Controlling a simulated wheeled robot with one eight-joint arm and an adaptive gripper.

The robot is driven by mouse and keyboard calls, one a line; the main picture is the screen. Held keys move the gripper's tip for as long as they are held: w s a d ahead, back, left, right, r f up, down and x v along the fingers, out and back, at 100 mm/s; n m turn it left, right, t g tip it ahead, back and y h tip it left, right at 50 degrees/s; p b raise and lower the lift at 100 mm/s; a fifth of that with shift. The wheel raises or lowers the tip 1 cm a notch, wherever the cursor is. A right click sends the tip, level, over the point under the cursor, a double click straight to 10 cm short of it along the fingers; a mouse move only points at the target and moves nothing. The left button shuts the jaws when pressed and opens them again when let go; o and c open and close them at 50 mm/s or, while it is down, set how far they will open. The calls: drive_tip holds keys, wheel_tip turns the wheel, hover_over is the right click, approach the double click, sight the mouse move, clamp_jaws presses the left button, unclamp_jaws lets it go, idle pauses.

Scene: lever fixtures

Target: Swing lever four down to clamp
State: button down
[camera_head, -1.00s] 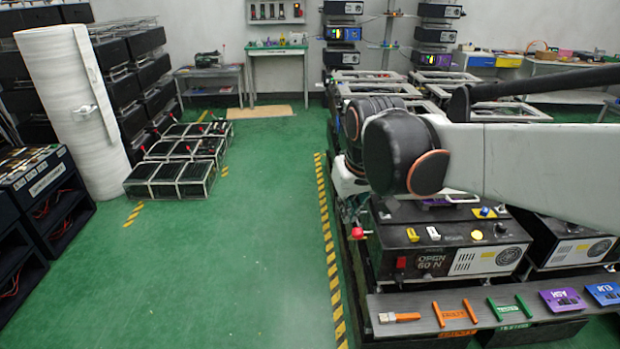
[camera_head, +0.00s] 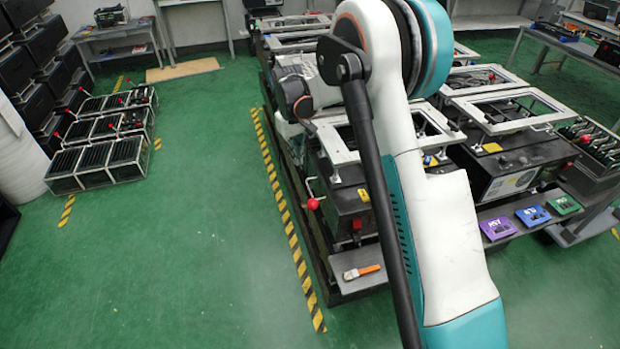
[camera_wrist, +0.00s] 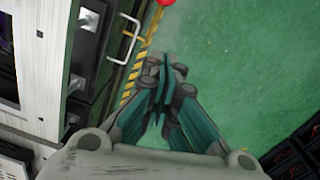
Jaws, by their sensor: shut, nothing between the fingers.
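A lever with a red ball knob (camera_head: 312,203) sticks out from the left side of the nearest black fixture box (camera_head: 340,215). No number on it is readable, so I cannot tell whether it is lever four. A red knob (camera_wrist: 166,2) shows at the top edge of the wrist view, cut off by the frame. My gripper (camera_wrist: 163,72) has its teal fingers together and empty, over the green floor beside the fixture row. It is apart from the red knob, which lies beyond the fingertips. In the head view my arm hides the gripper.
A grey shelf (camera_head: 345,268) in front of the fixtures holds an orange-handled tool (camera_head: 362,271) and coloured label cards (camera_head: 498,228). White frames (camera_head: 510,108) top the boxes. Green floor (camera_head: 190,240) left of the yellow-black stripe (camera_head: 285,215) is clear. Black crates (camera_head: 97,160) stand farther left.

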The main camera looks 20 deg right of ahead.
sight(308, 205)
drive_tip(key=s+d+f+b, duration=0.2)
drive_tip(key=s+f+b, duration=0.1)
drive_tip(key=f, duration=0.9)
drive_tip(key=shift+f, duration=0.35)
drive_tip(key=shift+f+b, duration=0.15)
drive_tip(key=shift+b, duration=0.2)
